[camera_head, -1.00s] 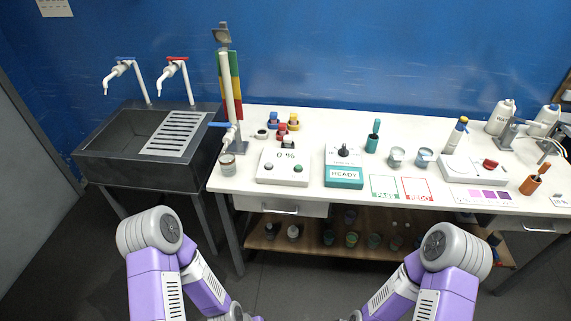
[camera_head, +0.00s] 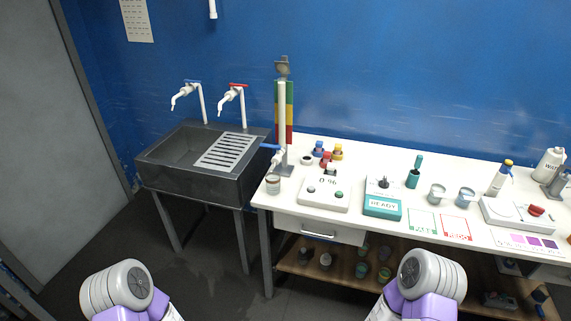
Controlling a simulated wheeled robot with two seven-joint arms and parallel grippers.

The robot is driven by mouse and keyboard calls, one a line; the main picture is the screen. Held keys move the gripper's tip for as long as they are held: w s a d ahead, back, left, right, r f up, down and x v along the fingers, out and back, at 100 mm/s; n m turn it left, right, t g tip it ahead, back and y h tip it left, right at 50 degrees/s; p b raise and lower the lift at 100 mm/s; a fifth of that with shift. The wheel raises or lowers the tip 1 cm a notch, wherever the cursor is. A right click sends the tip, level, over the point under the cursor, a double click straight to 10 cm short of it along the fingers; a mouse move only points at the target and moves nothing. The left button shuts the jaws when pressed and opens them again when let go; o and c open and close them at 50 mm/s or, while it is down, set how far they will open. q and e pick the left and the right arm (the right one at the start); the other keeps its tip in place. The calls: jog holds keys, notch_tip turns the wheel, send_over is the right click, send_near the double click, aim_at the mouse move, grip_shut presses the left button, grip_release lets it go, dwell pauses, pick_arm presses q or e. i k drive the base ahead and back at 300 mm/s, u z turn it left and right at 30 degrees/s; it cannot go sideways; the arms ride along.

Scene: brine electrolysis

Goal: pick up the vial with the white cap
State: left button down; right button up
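A small vial with a white top (camera_head: 307,160) stands on the white bench, near its back left, beside a small group of vials with blue (camera_head: 318,148), yellow (camera_head: 338,151) and red (camera_head: 326,160) caps. It is small in the picture, so its cap is hard to make out in detail. Neither of my grippers is in view. Only upper parts of my two arms show at the bottom edge, well short of the bench.
The white bench (camera_head: 290,197) also carries a 0 % device (camera_head: 323,194), a READY device (camera_head: 382,206), a beaker (camera_head: 273,184) and a tall column (camera_head: 282,125) left of the vials. A dark sink (camera_head: 175,150) stands to the left. A lower shelf holds several jars.

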aim_at(331, 167)
jog(key=u, duration=0.55)
jog(key=i, duration=0.75)
jog(key=u, duration=0.1)
